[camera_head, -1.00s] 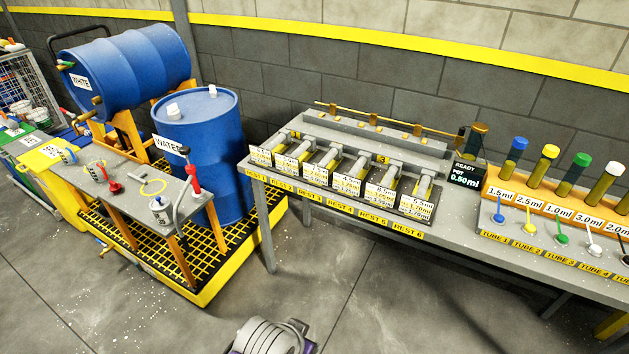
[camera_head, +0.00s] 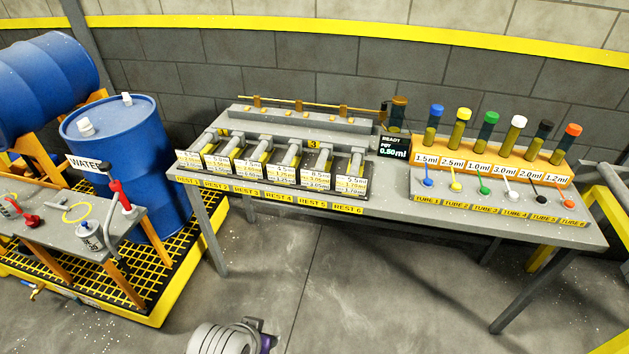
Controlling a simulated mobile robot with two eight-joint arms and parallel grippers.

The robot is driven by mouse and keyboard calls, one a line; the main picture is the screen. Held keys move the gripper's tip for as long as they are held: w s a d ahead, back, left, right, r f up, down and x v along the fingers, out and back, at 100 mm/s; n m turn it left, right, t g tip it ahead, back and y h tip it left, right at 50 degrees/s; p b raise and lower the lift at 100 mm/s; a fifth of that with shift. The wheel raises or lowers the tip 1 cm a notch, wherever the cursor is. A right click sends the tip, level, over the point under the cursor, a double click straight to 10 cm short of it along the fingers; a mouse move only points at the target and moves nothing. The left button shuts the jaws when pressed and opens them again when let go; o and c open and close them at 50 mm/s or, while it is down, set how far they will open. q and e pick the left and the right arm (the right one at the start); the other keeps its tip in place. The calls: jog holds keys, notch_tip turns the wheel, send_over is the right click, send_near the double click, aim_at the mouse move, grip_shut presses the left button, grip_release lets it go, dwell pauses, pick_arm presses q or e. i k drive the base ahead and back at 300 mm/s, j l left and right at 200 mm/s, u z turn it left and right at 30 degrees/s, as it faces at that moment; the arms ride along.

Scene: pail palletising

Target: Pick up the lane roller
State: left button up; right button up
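No thing in view is plainly marked as the lane roller. Several grey and yellow cylindrical pieces (camera_head: 291,155) lie side by side in the rests labelled REST 1 to REST 6, behind small white cards. I cannot tell whether one of them is the lane roller. Neither gripper is in view. A grey rounded part with a purple edge, probably my own arm, shows at the bottom edge, apart from the table.
The long grey table (camera_head: 385,213) carries the rests, a dark READY display (camera_head: 394,147) and a rack (camera_head: 490,160) of colour-capped tubes. A blue drum (camera_head: 130,165) stands on a yellow-edged grate at left. Grey floor (camera_head: 350,300) in front is clear.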

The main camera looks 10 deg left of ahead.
aim_at(250, 167)
jog(key=i+j+u, duration=0.1)
jog(key=i+u, duration=0.45)
jog(key=u, duration=0.2)
jog(key=i+l+u, duration=0.1)
jog(key=i+u, duration=0.3)
jog(key=i+l, duration=0.15)
jog(key=i, duration=0.35)
jog(key=i+l, duration=0.2)
jog(key=i, duration=0.3)
